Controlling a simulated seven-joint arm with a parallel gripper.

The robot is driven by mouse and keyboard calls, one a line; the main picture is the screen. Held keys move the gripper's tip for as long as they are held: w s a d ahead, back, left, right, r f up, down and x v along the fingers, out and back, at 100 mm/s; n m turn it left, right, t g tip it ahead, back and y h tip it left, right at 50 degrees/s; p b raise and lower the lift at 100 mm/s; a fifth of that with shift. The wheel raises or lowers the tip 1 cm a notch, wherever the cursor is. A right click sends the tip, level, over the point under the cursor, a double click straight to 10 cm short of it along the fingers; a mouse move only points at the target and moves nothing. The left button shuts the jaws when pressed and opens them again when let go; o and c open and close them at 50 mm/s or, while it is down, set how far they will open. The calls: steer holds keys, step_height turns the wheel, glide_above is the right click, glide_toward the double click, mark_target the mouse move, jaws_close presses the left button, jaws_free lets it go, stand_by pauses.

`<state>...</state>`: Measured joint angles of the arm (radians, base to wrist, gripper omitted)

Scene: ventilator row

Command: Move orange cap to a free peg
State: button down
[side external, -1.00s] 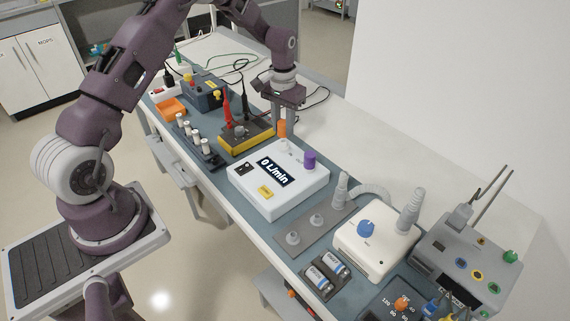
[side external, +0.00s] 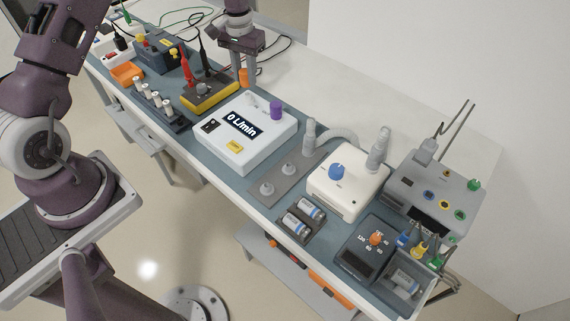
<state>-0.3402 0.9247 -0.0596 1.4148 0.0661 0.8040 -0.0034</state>
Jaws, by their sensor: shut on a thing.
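The orange cap (side external: 243,77) is a small upright cylinder held between the fingertips of my gripper (side external: 243,70), which points down. It appears at the back edge of the white flow box (side external: 245,150), which reads "0 L/min". A short pale peg (side external: 252,98) with nothing on it stands on the box's top just in front of the cap. A purple cap (side external: 277,109) stands to the right of this peg. I cannot tell whether the orange cap touches the box. The upper part of the cap is hidden by the fingers.
A yellow meter (side external: 209,92) with red and black probes stands close left of my gripper. A row of white-topped cylinders (side external: 155,100) lies further left. A grey plate (side external: 278,180) with fittings and a white blue-knobbed box (side external: 348,192) stand right.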

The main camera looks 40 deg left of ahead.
stand_by(0.5)
step_height(320, 180, up, 5)
steer(key=shift+f, duration=0.1)
steer(key=s+d+m, duration=0.1)
steer(key=s+d, duration=0.2)
steer(key=d, duration=0.7)
steer(key=m, duration=0.2)
glide_above(267, 185)
step_height(267, 185, down, 6)
steer(key=shift+f, duration=3.55)
steer(key=shift+f, duration=1.2)
